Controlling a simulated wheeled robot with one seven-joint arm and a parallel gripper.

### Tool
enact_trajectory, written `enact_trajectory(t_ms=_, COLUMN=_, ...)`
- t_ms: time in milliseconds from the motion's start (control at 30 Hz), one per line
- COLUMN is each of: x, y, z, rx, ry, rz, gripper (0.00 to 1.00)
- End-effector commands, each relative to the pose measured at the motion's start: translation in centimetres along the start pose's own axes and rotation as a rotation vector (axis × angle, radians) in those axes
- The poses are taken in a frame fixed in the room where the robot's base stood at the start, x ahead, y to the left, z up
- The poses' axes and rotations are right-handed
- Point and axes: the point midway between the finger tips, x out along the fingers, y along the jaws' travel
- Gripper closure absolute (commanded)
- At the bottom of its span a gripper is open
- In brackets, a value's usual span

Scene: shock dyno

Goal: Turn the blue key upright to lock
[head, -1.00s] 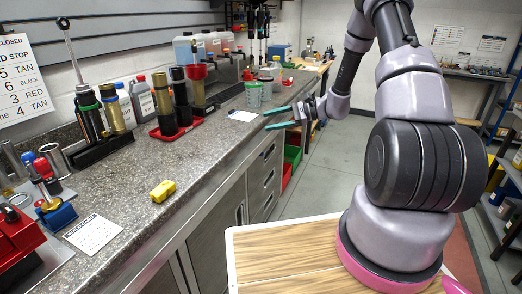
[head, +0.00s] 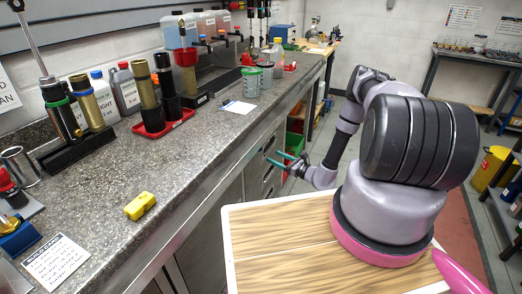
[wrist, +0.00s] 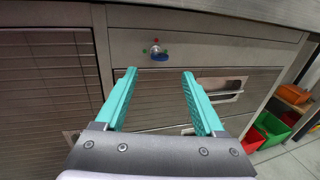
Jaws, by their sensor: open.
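The blue key (wrist: 160,57) shows in the wrist view, in a round silver lock (wrist: 155,48) on the cabinet front below the counter. Its blue head looks wide and roughly level rather than upright. In the head view my gripper (head: 273,158) is low beside the counter front; I cannot make out the key there.
A drawer with a silver handle (wrist: 222,90) is right of and below the lock. Green bins (wrist: 271,128) and an orange bin (wrist: 293,93) stand at the right. The counter (head: 190,165) overhangs the cabinet and holds a yellow block (head: 140,206) and several bottles.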

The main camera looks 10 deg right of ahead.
Motion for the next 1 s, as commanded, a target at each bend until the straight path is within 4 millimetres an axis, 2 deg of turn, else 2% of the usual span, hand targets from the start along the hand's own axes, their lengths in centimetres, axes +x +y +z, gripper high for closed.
enact_trajectory(t_ms=200, x=4.4, y=0.1, z=0.1, rx=-0.004, ry=-0.002, rz=0.005, gripper=0.29)
enact_trajectory(t_ms=400, x=7.5, y=0.1, z=0.1, rx=-0.003, ry=-0.001, rz=0.004, gripper=0.29)
enact_trajectory(t_ms=600, x=8.8, y=0.1, z=0.1, rx=-0.002, ry=0.000, rz=0.002, gripper=0.29)
enact_trajectory(t_ms=867, x=8.9, y=0.1, z=0.1, rx=-0.001, ry=0.000, rz=0.002, gripper=0.29)
enact_trajectory(t_ms=967, x=8.9, y=0.0, z=0.1, rx=-0.001, ry=0.000, rz=0.002, gripper=0.63)
enact_trajectory(t_ms=1000, x=8.9, y=0.1, z=0.1, rx=-0.001, ry=0.000, rz=0.002, gripper=0.79)
